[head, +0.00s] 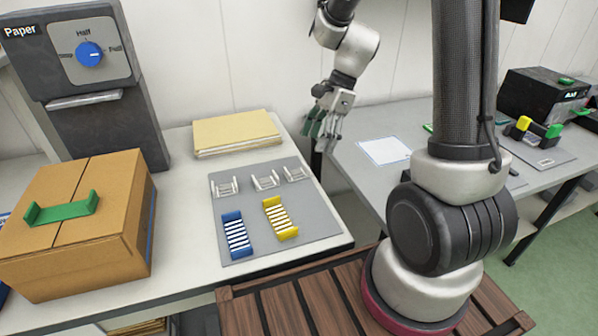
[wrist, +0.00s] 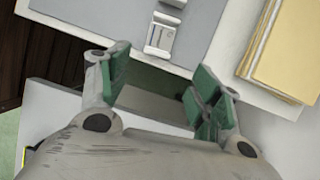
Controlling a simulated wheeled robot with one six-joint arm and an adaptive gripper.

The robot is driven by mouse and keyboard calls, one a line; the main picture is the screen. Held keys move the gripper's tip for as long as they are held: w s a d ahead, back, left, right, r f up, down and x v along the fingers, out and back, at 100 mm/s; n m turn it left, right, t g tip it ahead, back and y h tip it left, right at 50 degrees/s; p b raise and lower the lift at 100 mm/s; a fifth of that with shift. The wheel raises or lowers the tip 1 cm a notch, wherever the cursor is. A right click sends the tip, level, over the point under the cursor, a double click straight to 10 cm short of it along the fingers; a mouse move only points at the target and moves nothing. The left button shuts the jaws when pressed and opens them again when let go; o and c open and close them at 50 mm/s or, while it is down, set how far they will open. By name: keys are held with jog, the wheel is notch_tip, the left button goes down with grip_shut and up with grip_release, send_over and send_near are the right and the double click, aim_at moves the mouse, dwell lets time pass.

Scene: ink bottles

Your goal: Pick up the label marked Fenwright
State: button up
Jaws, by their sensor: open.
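No lettering reading Fenwright is legible in either view, so I cannot tell which thing bears it. Three small whitish pieces, the left one (head: 224,187), the middle one (head: 265,181) and the right one (head: 294,173), sit in a row at the back of a grey mat (head: 285,237). In the wrist view a whitish piece (wrist: 160,38) lies near the mat's edge, beyond my fingers. My gripper (head: 325,135) is open and empty, with green finger pads, above the gap between the two tables. Its fingers also show in the wrist view (wrist: 161,78).
A blue striped rack (head: 236,236) and a yellow striped rack (head: 280,218) stand on the mat. A paper stack (head: 236,133) lies behind it. A cardboard box (head: 125,235) with a green holder (head: 62,208) stands left, before a dial machine (head: 95,75). A white sheet (head: 385,150) lies on the right table.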

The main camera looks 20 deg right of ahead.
aim_at(297, 172)
jog(key=x, duration=0.7)
jog(key=shift+s+a+f, duration=0.15)
jog(key=shift+s+f, duration=0.1)
jog(key=shift+f, duration=0.05)
jog(key=c, duration=0.8)
